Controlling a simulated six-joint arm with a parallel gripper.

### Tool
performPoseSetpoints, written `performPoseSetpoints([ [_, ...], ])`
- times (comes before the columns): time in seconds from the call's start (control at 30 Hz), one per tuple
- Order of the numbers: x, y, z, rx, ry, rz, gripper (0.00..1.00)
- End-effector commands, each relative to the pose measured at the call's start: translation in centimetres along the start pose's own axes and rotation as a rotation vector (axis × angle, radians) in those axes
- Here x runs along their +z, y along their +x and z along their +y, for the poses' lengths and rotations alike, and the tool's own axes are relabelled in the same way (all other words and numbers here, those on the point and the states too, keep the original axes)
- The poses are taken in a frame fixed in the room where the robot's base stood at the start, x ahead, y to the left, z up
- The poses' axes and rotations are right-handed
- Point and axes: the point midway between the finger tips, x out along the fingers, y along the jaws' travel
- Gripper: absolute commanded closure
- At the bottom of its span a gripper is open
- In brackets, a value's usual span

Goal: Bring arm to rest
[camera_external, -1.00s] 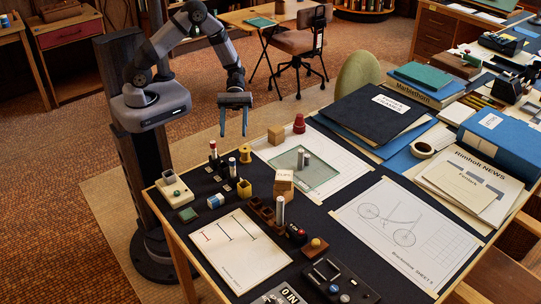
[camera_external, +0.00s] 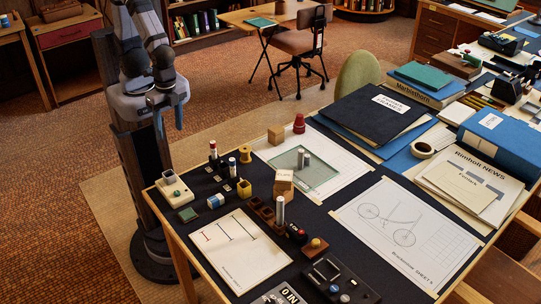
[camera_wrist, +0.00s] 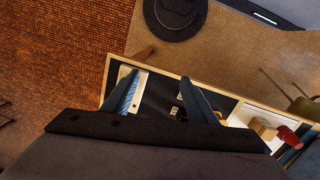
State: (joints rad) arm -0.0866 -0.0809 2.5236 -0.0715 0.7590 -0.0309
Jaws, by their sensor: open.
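My gripper (camera_external: 168,112) is drawn in close to my own base and column at the left, in the external view.
The table holds a wooden cube (camera_external: 276,134), a red piece (camera_external: 299,124), a glass plate (camera_external: 318,176), drawing sheets (camera_external: 240,252) and several small items. Folders and a blue binder (camera_external: 503,140) lie at the right. Carpet floor is open around my base.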

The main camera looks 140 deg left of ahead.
Motion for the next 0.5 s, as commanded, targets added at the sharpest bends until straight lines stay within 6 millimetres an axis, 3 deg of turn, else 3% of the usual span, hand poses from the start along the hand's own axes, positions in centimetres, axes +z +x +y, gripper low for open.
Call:
performPoseSetpoints([
  [0.2,-0.02,-0.64,0.73,-0.047,0.163,0.058,0.47],
  [0.5,-0.03,-0.64,0.75,-0.050,0.173,0.061,0.47],
])
